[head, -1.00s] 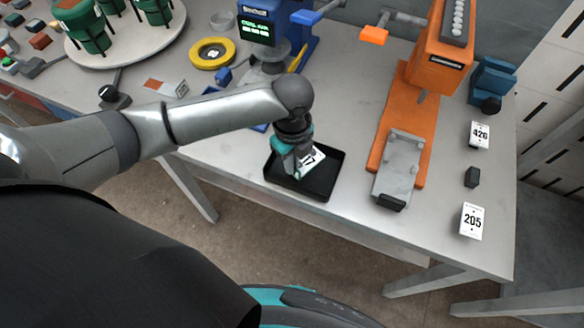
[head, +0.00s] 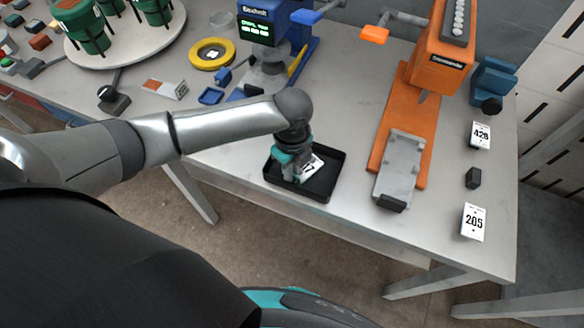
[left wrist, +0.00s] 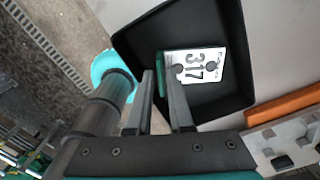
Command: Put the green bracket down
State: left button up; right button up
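The green bracket (left wrist: 161,74) shows in the left wrist view as a narrow green upright edge between my fingertips. A white label reading 317 (left wrist: 195,66) with two dark round spots lies beside this edge, seemingly on the bracket's flat part. The black tray (left wrist: 232,22) surrounds it; in the head view the tray (head: 333,174) sits at the table's front edge. My left gripper (head: 297,177) points down into the tray, its fingers (left wrist: 162,88) closed around the green edge. The fingers hide part of the bracket, and I cannot tell whether it touches the tray floor. My right gripper is out of view.
An orange press (head: 391,135) with a grey plate (head: 400,168) stands right of the tray. A blue machine (head: 262,22) and a yellow ring (head: 212,54) are behind. Cards 426 (head: 481,135) and 205 (head: 473,222) and a black block (head: 473,178) lie at right.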

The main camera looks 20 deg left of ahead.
pick_arm(q)
notch_tip(320, 180, up, 12)
jog(key=p, duration=0.2)
jog(key=shift+r, duration=0.15)
dwell(0.5)
